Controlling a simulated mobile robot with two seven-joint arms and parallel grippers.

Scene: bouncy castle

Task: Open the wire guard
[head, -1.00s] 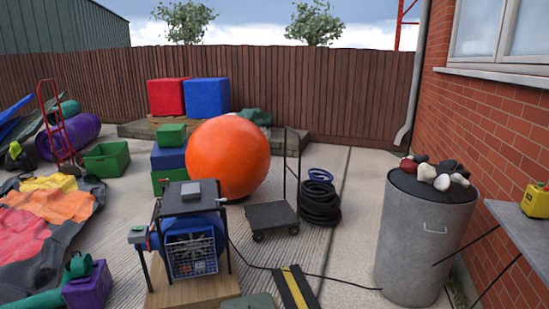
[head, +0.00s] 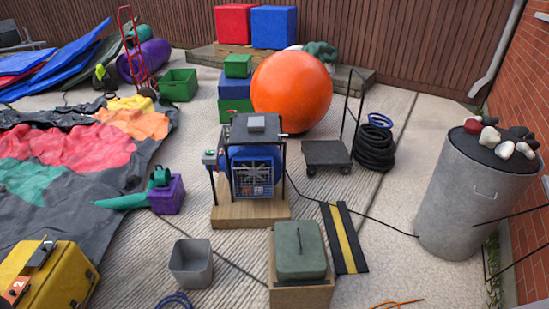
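The wire guard (head: 254,177) is a pale wire grid on the front of a blue blower (head: 266,153). It appears closed flat over the blower's opening; its hinge and catch are too small to make out. The blower stands inside a dark frame on a wooden base (head: 225,214), near the middle of the head view. Neither of my grippers is in view.
A green case on a wooden box (head: 291,291) and a grey bin (head: 191,263) stand in front of the blower. A purple blower (head: 167,195) is left of it. A cable and a yellow-black ramp (head: 344,238) lie to the right.

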